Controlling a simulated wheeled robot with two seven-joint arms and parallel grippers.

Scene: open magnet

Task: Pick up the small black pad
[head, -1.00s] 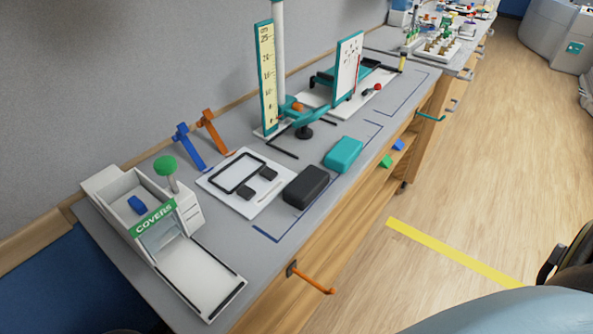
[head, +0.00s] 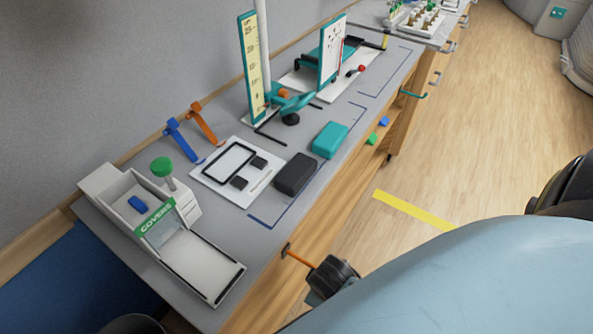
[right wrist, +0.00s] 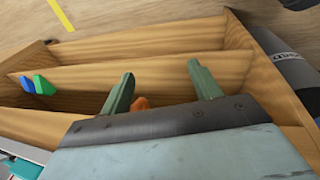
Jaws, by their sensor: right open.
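One pad (head: 239,183) is nearer the front, the other (head: 259,162) farther back. A black rectangular frame (head: 229,162) lies beside them. A larger black block (head: 295,174) sits just right of the sheet. My right gripper (right wrist: 161,86) is open in the right wrist view, with an orange handle (right wrist: 140,102) seen between its fingers. In the head view its dark hand is low, beside the bench front, well away from the pads. My left gripper is not in view.
A white covers dispenser (head: 176,240) with a green knob stands at the bench's left. A teal block (head: 330,139), a yellow ruled scale (head: 253,65) and a white board (head: 331,50) stand farther back. The orange handle (head: 300,259) sticks out from the bench front.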

